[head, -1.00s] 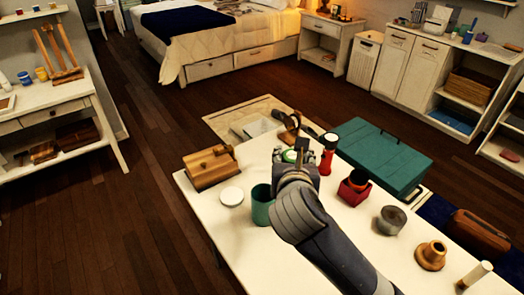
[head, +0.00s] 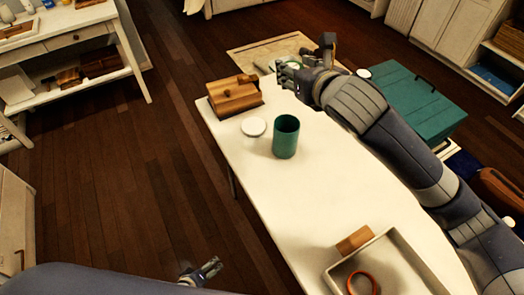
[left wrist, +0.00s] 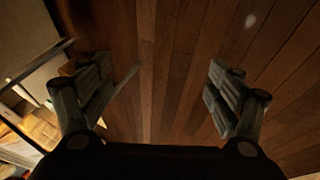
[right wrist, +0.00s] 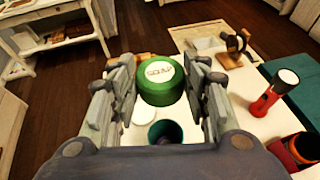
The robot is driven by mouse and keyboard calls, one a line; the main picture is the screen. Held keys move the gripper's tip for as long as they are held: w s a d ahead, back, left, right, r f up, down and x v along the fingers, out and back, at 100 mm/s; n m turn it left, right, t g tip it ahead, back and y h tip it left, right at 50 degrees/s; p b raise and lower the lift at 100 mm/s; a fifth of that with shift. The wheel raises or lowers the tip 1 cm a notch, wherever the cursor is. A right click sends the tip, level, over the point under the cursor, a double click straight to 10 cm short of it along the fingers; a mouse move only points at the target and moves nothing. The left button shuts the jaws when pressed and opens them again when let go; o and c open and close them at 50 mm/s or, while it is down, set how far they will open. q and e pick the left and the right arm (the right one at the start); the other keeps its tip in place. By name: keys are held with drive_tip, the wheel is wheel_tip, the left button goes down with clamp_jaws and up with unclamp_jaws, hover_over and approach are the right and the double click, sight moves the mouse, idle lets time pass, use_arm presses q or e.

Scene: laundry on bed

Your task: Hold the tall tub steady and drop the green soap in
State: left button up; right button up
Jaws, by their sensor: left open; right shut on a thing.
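The tall tub (head: 286,145) is a teal open-topped cylinder, upright on the white table. The green soap (right wrist: 160,92) is a round green piece with a white label on top. My right gripper (right wrist: 158,80) is shut on the soap, one finger at each side. In the head view this gripper (head: 288,76) is above the table, beyond the tub, and mostly hides the soap. The tub's dark mouth (right wrist: 165,133) shows below the soap in the right wrist view. My left gripper (head: 208,271) is open and empty over the floor, left of the table and apart from the tub.
A white round lid (head: 253,126) lies left of the tub. A wooden box (head: 234,95) sits at the table's far corner. A grey tray (head: 395,250) with a wooden block and an orange ring is nearer.

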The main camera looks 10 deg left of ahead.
use_arm(q)
drive_tip(key=w+r+n+t, duration=0.6)
drive_tip(key=w+r+n, duration=0.6)
drive_tip(key=w+r, duration=0.6)
drive_tip(key=w+r+n+t, duration=0.1)
drive_tip(key=w+r+n, duration=0.1)
drive_tip(key=r+n, duration=0.3)
drive_tip(key=w+r+n+t+h, duration=0.1)
drive_tip(key=w+r+n+t, duration=0.15)
drive_tip(key=r, duration=0.45)
drive_tip(key=w+r+n, duration=0.3)
drive_tip(key=r+n, duration=0.1)
drive_tip(key=r, duration=0.2)
drive_tip(key=m+h, duration=0.2)
drive_tip(key=h, duration=0.5)
approach(293, 126)
drive_tip(key=shift+g, duration=0.25)
drive_tip(key=s+a, duration=0.3)
drive_tip(key=shift+s+a+f, duration=0.1)
drive_tip(key=shift+s+a, duration=0.15)
drive_tip(key=shift+a, duration=0.05)
drive_tip(key=shift+d+h, duration=0.3)
drive_tip(key=shift+w+d+r, duration=0.2)
drive_tip(key=shift+w+d, duration=0.05)
drive_tip(key=x, duration=1.1)
drive_tip(key=shift+c, duration=0.6)
